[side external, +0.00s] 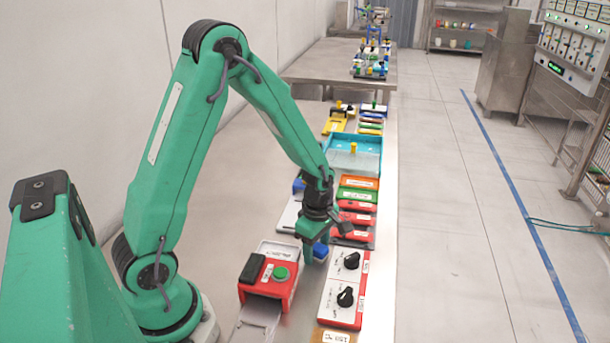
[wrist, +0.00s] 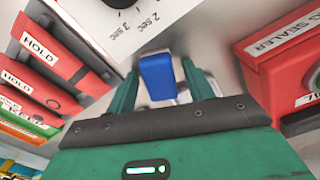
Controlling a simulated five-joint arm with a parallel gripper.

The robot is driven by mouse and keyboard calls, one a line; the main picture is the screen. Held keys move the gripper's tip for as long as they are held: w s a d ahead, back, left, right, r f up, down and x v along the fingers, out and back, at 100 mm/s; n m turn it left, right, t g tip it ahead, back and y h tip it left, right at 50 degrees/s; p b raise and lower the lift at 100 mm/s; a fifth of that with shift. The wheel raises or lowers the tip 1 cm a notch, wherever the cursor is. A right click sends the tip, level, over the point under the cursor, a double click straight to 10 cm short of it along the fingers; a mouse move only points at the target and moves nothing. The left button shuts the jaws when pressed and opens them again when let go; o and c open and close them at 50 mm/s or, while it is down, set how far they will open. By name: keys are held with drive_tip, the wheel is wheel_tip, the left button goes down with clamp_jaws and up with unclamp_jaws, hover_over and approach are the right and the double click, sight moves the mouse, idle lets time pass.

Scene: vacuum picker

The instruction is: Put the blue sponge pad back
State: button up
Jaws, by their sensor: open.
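The blue sponge pad (wrist: 157,78) is a small blue block. In the wrist view it lies between the two green fingers of my gripper (wrist: 159,72), with visible gaps at both sides. In the side view the blue pad (side external: 320,251) shows low at my gripper (side external: 314,254), between the red sealer box and the white knob panel. My gripper points down and is open around the pad. The pad's underside is hidden, so I cannot tell what it rests on.
The red sealer box (side external: 256,293) with a green button stands close on the left. The white knob panel (side external: 337,297) is close on the right. Red HOLD blocks (wrist: 47,55) and a blue tray (side external: 370,160) lie farther back. Another blue item (side external: 298,185) sits behind my wrist.

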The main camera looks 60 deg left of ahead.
sight(316, 246)
wheel_tip(316, 246, up, 12)
drive_tip(key=shift+r, duration=0.15)
idle(0.8)
idle(0.5)
drive_tip(key=s+d+r+m+t, duration=0.2)
drive_tip(key=s+r+m, duration=0.4)
drive_tip(key=m, duration=0.5)
drive_tip(key=s+d+r+m+t, duration=0.2)
drive_tip(key=s+r+m, duration=0.4)
drive_tip(key=m, duration=0.5)
drive_tip(key=shift+s+d+t, duration=0.15)
drive_tip(key=shift+s+t, duration=0.65)
